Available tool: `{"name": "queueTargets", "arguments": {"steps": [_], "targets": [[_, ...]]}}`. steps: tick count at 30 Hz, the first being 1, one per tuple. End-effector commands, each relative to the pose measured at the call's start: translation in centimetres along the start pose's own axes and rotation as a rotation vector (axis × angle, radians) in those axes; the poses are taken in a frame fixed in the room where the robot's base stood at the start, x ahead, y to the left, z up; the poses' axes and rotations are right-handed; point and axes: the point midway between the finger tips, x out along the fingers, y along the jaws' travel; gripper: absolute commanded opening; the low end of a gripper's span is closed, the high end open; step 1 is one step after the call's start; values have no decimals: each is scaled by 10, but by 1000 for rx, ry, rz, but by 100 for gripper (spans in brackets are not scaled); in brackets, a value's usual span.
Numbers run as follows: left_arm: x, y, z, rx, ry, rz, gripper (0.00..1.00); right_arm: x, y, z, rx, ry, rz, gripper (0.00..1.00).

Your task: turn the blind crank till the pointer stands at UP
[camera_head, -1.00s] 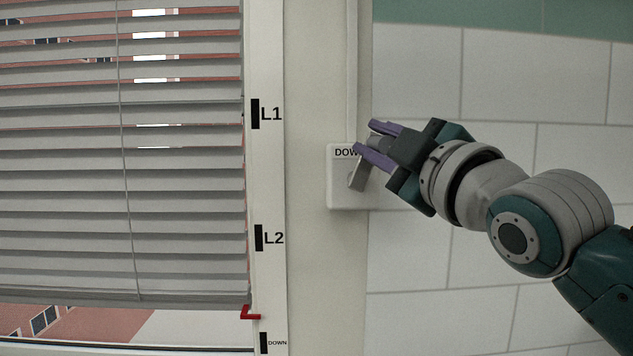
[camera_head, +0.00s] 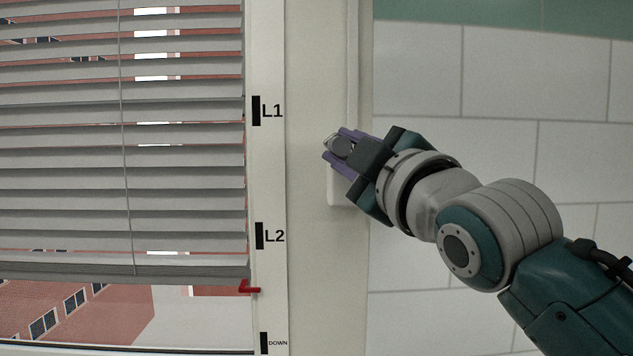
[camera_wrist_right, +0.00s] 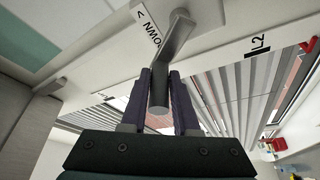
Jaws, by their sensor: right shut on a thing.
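The blind (camera_head: 120,185) hangs over the window at left. My right gripper (camera_head: 341,150) is shut on the crank's knob, in front of the white crank box (camera_head: 340,190), and hides most of that box. In the right wrist view the grey crank (camera_wrist_right: 173,45) runs from the box down between the purple fingers. A DOWN label (camera_wrist_right: 150,28) shows beside it. My left gripper is not in view.
The L1 mark (camera_head: 257,111) is higher on the window frame. No UP mark shows in these views. A white tiled wall (camera_head: 580,160) lies behind my right arm, with free room in front of it.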

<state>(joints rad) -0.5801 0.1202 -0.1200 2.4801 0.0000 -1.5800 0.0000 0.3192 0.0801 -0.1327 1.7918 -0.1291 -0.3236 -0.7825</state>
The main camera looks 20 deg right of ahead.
Motion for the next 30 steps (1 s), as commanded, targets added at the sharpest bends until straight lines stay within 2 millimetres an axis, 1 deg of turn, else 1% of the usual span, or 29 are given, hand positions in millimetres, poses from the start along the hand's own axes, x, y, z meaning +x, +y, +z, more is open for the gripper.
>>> {"name": "queueTargets", "arguments": {"steps": [1,2,9,18,20,26,30], "targets": [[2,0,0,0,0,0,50,0,-3,6,-2,-14,-6,0],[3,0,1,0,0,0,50,0,-5,6,-2,-14,-5,0],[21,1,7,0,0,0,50,3,-29,-1,-1,-12,-4,0],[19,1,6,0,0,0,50,4,-26,-6,-2,-4,2,0],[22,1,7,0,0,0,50,4,-29,-6,-1,-3,3,0],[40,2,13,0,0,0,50,2,-51,-3,1,1,3,0],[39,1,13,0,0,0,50,2,-50,-6,-1,3,3,0]]}}
